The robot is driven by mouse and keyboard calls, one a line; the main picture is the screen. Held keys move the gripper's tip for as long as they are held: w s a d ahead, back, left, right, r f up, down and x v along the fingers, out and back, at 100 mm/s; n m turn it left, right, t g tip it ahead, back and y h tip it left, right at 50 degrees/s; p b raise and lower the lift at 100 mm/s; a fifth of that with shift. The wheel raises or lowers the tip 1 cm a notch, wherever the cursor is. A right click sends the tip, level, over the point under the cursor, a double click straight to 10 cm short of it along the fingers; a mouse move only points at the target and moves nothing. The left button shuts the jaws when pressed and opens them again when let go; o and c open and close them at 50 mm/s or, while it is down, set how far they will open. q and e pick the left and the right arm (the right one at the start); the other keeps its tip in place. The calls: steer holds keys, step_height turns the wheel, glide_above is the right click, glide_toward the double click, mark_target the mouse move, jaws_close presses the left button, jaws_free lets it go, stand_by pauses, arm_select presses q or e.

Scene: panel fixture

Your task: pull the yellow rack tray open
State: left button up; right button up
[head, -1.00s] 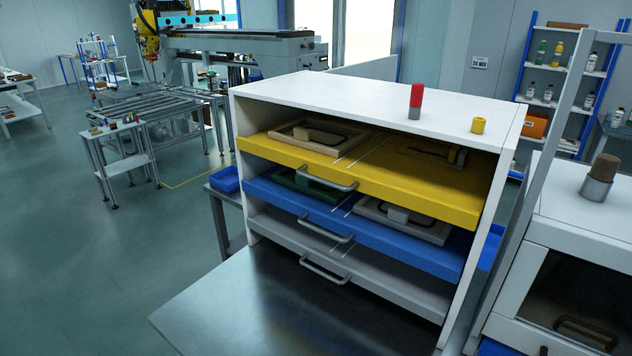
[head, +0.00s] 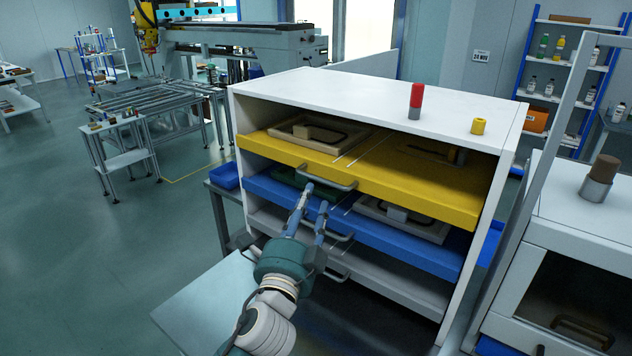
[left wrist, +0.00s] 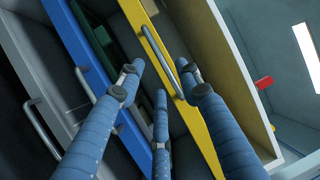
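The yellow rack tray (head: 420,188) is the top tray in the white cabinet, its front about level with the cabinet's front. Its grey bar handle (head: 335,187) also shows in the left wrist view (left wrist: 158,52). My left gripper (head: 316,197) is below and just in front of this handle, fingers pointing up towards it. In the left wrist view its three blue fingers (left wrist: 162,72) are spread and empty, with the handle running between the two outer fingertips. I cannot tell whether any finger touches it. My right gripper is not in view.
Below are a blue tray (head: 425,256) and a grey tray (head: 390,290), each with a bar handle. A red-topped cylinder (head: 416,98) and a yellow piece (head: 479,125) stand on the white cabinet top (head: 340,95). A second cabinet (head: 585,235) stands at the right.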

arm_select(q)
steer(key=p+x, duration=0.1)
steer(key=x, duration=0.5)
steer(key=shift+w, duration=0.35)
steer(key=shift+d, duration=0.1)
jaws_close()
